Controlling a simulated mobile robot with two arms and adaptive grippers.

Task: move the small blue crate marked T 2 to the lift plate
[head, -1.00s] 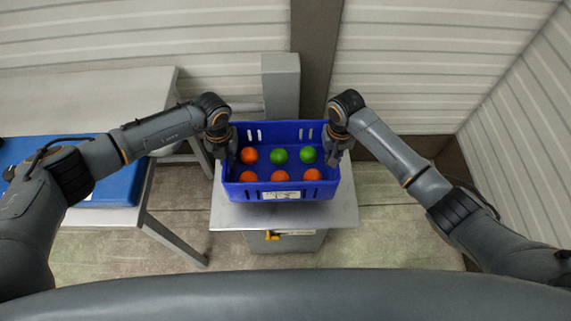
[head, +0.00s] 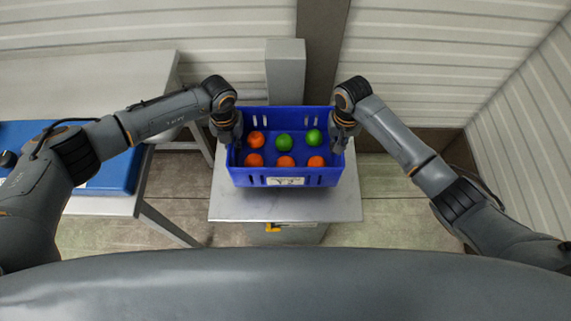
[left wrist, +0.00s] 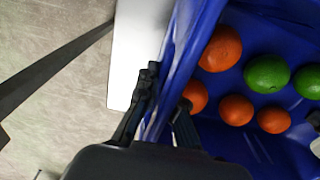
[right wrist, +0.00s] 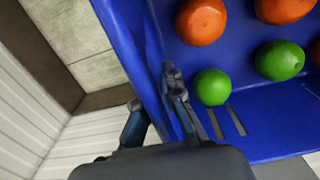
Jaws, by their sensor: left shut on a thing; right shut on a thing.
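The small blue crate (head: 285,179) holds several orange and green fruits and carries a white label on its front wall. In the head view it is over the grey lift plate (head: 285,208); whether it touches the plate I cannot tell. My left gripper (head: 232,140) is shut on the crate's left wall, and the left wrist view shows its fingers on either side of that wall (left wrist: 188,40). My right gripper (head: 340,142) is shut on the right wall, which also shows in the right wrist view (right wrist: 130,40). The label's writing is too small to read.
A grey post (head: 286,75) rises behind the lift plate. At left stands a table (head: 90,80) with a blue item (head: 120,172) on it. Ribbed walls close the back and right. The plate's front strip is bare.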

